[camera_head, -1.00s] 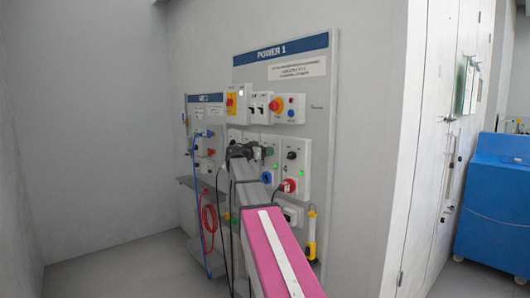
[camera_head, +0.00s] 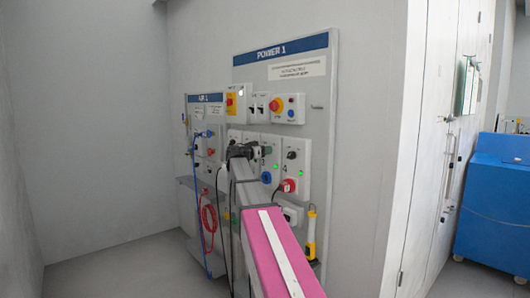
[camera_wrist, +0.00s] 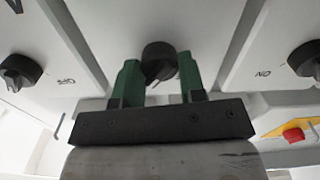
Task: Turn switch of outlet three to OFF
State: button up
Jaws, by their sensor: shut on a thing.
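The POWER 1 board (camera_head: 322,120) carries a row of grey-white outlet units, each with a dark rotary switch. My gripper (camera_head: 266,151) is at the third unit from the left (camera_head: 272,139), above its blue socket (camera_head: 266,177). In the wrist view my gripper's green fingers (camera_wrist: 158,80) stand on both sides of a black round switch (camera_wrist: 157,58), shut on it. Part of the switch is hidden by the fingers, and its exact pointer direction is hard to tell. I cannot read the outlet's number in either view.
The neighbouring switches are close by: one at the left (camera_wrist: 20,70) and one at the right (camera_wrist: 306,58) of the wrist view. A red button on yellow (camera_wrist: 294,134) is at its lower right. The fourth outlet's red plug (camera_head: 289,185) sticks out beside my arm.

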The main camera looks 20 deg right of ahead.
jog(key=shift+w+a+f+n, duration=0.1)
jog(key=shift+n, duration=4)
jog(key=shift+w+f+n, duration=0.1)
jog(key=shift+n, duration=4)
jog(key=o, duration=0.9)
jog(key=shift+a, duration=0.1)
